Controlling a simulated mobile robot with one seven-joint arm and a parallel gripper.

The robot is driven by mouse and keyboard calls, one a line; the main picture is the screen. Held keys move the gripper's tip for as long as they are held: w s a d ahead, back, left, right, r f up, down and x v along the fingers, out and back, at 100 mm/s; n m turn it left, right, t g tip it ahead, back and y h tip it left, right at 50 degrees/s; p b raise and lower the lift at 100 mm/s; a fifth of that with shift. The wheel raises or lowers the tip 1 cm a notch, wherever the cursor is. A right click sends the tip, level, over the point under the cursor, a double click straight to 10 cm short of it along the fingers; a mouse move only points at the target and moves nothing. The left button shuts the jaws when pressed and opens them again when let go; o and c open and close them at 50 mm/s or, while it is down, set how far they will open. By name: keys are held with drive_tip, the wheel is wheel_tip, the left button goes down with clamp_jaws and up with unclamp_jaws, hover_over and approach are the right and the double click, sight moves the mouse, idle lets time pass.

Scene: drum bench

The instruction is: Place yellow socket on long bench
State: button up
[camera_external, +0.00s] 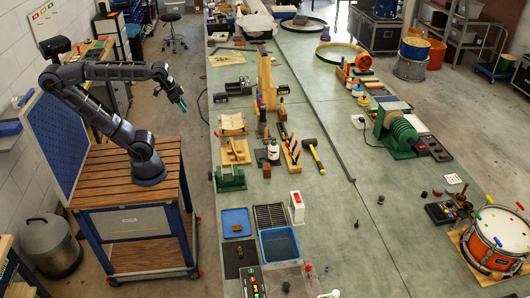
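The long bench (340,225) has a grey-green top and runs from the front of the view far to the back. My gripper (182,106) hangs in the air to the left of the bench, over the floor gap, above and right of my cart. Its tips look dark green. They are too small to tell whether they are apart or hold something. I cannot pick out the yellow socket with certainty; several small yellow spots show, but none is clearly a socket.
On the bench stand a green vise (230,180), a blue tray (279,244), a hammer (313,153), a green grinder-like machine (400,136) and an orange drum (495,240). The bench's middle front is mostly clear. A cluttered side table (92,50) stands behind my arm.

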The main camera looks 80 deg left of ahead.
sight(239, 247)
drive_tip(key=w+d+f+n+g+h, duration=0.1)
drive_tip(key=w+d+f+n+h, duration=0.15)
drive_tip(key=w+d+f, duration=0.6)
drive_tip(key=w+d+f+n+h, duration=0.1)
drive_tip(key=w+d+f+n, duration=0.15)
drive_tip(key=d, duration=1.05)
drive_tip(key=w+d+f+n+g+h, duration=0.15)
drive_tip(key=w+d+f+n, duration=0.35)
drive_tip(key=d, duration=0.6)
drive_tip(key=w+d+r+n+h, duration=0.1)
drive_tip(key=d+r+n+h, duration=0.25)
drive_tip(key=d, duration=0.65)
drive_tip(key=d+r+n+t+h, duration=0.1)
drive_tip(key=d+r+n+h, duration=0.1)
drive_tip(key=r+n, duration=0.3)
drive_tip(key=d+r+n+t+h, duration=0.1)
drive_tip(key=d+r+n+h, duration=0.15)
drive_tip(key=r, duration=0.45)
drive_tip(key=shift+g, duration=0.35)
wheel_tip(239, 247, down, 34)
drive_tip(key=shift+d+f, duration=0.15)
drive_tip(key=shift+f+x, duration=0.2)
drive_tip(key=shift+x, duration=5.2)
clamp_jaws()
